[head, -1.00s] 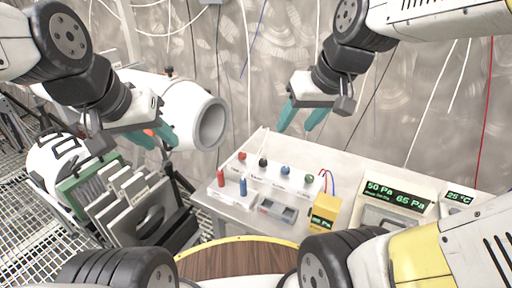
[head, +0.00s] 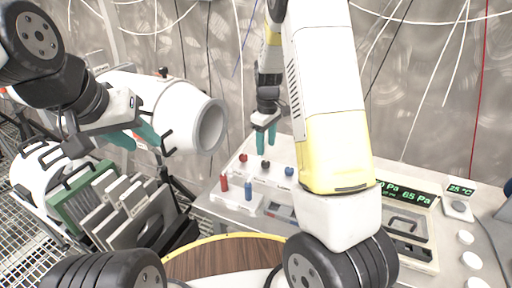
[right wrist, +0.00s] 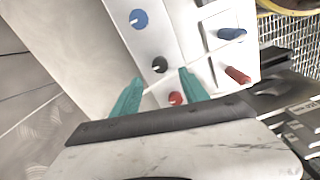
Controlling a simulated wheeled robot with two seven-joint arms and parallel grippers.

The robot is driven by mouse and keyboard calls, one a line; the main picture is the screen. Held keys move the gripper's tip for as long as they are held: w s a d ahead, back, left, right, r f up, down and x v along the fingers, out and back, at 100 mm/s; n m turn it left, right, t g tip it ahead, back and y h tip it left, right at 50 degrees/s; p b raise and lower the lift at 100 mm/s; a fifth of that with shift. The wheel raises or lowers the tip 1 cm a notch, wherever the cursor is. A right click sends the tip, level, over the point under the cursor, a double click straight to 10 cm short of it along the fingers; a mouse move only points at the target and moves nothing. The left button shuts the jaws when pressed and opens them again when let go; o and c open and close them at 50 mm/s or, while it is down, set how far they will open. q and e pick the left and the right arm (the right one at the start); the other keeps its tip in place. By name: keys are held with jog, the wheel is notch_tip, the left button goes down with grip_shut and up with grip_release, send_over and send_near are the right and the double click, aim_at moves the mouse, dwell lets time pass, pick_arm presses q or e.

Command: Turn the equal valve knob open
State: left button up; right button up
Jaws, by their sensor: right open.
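A row of small knobs stands on a white panel on the table: a red knob (head: 243,158), a black knob (head: 265,165) and a blue knob (head: 289,171). Their labels are too small to read, so I cannot tell which is the equal valve. My right gripper (head: 266,142) is open, fingers down, above the black knob. In the right wrist view, the black knob (right wrist: 159,65) lies just beyond and between the fingertips (right wrist: 161,79). The red knob (right wrist: 176,98) shows between the fingers; the blue knob (right wrist: 139,19) is further off. My left gripper (head: 137,138) is open and empty, away from the panel.
Red (head: 224,182) and blue (head: 248,189) upright pieces stand in front of the knobs. A pressure display (head: 405,196) and a temperature display (head: 460,189) are at right. A white pipe (head: 190,115) is near my left gripper. My right arm hides part of the table.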

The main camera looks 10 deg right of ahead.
aim_at(266, 162)
notch_tip(266, 162, down, 7)
jog(key=shift+f, duration=0.15)
jog(key=shift+c, duration=0.2)
grip_shut()
